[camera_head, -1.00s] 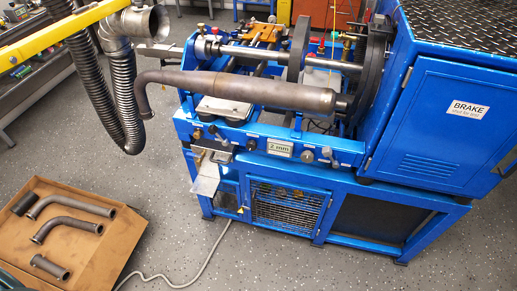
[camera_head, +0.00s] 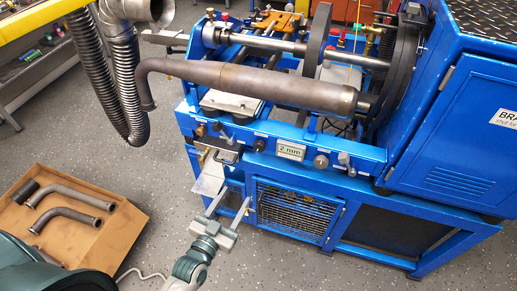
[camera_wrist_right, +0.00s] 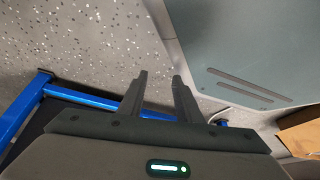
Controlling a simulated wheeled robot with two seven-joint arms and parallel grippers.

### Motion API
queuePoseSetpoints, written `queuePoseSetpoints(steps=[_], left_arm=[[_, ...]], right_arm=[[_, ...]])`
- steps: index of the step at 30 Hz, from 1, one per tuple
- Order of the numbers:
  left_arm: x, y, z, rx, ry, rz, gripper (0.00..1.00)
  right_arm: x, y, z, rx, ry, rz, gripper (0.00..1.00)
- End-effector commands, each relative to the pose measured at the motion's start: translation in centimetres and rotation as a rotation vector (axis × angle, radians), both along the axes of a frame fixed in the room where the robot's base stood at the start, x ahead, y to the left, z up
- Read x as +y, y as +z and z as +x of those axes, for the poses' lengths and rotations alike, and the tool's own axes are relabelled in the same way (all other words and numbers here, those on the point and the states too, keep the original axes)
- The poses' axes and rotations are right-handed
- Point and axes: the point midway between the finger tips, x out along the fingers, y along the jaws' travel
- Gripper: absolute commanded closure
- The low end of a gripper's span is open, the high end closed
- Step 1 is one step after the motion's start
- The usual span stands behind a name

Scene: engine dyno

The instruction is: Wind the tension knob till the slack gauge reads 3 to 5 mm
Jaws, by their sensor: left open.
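The slack gauge (camera_head: 291,151) is a small display on the blue front rail of the engine stand, and it reads 2 mm. A round grey knob (camera_head: 321,161) sits just right of it and a smaller dark knob (camera_head: 258,145) just left. The labels are too small to tell which is the tension knob. My left gripper (camera_head: 233,196) is open and empty, in front of and below the rail, left of the gauge and apart from the knobs. My right gripper (camera_wrist_right: 160,77) shows only in the right wrist view, fingers apart with nothing between them.
A long exhaust pipe (camera_head: 245,82) crosses above the rail. A small shelf plate (camera_head: 210,177) hangs below the rail's left end. A cardboard box (camera_head: 75,238) with pipes lies at lower left. A blue brake cabinet (camera_head: 455,130) stands at right.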

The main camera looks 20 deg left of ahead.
Motion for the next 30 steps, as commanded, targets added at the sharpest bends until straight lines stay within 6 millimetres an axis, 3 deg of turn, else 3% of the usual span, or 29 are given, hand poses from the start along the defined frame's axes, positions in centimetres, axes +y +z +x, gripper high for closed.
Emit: queuePoseSetpoints(steps=[3, 6, 20, 30], left_arm=[[0.2, 2.7, 0.2, -0.059, 0.004, -0.003, 0.49], [0.2, 3.6, 0.2, -0.075, 0.006, -0.004, 0.49], [0.1, 3.6, 0.6, -0.074, 0.006, -0.004, 0.49], [-0.3, 3.7, 4.2, -0.074, 0.006, -0.004, 0.49]], right_arm=[[0.2, 0.0, 0.5, -0.013, 0.001, 0.005, 0.69], [0.3, 0.1, 0.6, -0.017, 0.001, 0.006, 0.69], [0.2, 0.1, 0.4, -0.011, 0.0, 0.004, 0.69], [-0.5, -0.1, -1.5, 0.037, -0.001, -0.01, 0.69]])
